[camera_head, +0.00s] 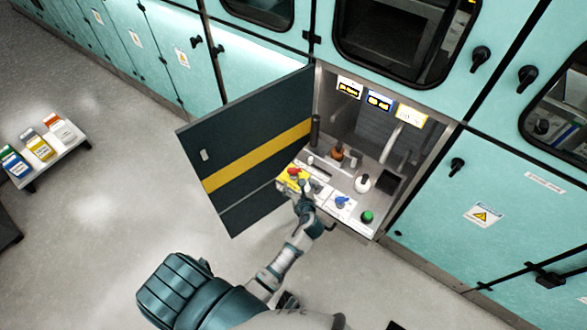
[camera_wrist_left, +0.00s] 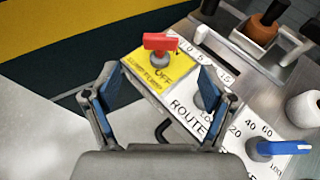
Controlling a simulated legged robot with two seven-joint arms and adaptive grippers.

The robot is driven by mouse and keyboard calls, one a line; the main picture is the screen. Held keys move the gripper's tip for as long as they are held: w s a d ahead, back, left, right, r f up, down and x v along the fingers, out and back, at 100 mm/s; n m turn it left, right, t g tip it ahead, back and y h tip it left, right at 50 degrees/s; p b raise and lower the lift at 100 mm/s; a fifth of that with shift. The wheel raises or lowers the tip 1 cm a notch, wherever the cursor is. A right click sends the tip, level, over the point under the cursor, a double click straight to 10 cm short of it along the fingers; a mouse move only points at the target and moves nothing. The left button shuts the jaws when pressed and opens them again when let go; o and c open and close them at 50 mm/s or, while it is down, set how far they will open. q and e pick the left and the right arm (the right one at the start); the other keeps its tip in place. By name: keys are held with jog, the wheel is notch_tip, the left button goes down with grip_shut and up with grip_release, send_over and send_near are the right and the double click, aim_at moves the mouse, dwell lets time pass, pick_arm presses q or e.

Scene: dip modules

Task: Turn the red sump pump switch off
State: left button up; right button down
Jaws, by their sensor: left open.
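The red sump pump switch (camera_wrist_left: 160,42) is a red handle on a yellow plate (camera_wrist_left: 150,70) marked "SUMP PUMP" and "OFF" in the left wrist view. In the head view the red switch (camera_head: 294,171) sits at the left end of the panel inside the open cabinet. My left gripper (camera_wrist_left: 155,85) is open and empty. Its two blue-padded fingers are apart, with the switch beyond them, between and slightly above the tips in the picture. In the head view the left gripper (camera_head: 304,190) is just below the switch. I cannot tell whether it touches the panel. My right gripper is not in view.
A blue switch (camera_wrist_left: 275,148) and a grey knob (camera_wrist_left: 208,95) stand right of the yellow plate. A green knob (camera_head: 367,216) is farther right. The open dark door (camera_head: 250,145) with a yellow stripe stands left of the panel. A low bench (camera_head: 65,150) holds coloured boxes.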

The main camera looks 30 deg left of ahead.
aim_at(294, 169)
pick_arm(q)
jog(key=b+x, duration=0.2)
jog(key=x, duration=0.8)
jog(key=shift+d, duration=0.1)
jog(key=shift+w+a+f, duration=0.15)
jog(key=shift+w+a, duration=0.2)
jog(key=shift+a, duration=0.1)
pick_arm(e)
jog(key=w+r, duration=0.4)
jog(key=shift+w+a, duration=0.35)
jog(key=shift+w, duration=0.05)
pick_arm(q)
jog(key=shift+d, duration=0.1)
jog(key=c, duration=1.2)
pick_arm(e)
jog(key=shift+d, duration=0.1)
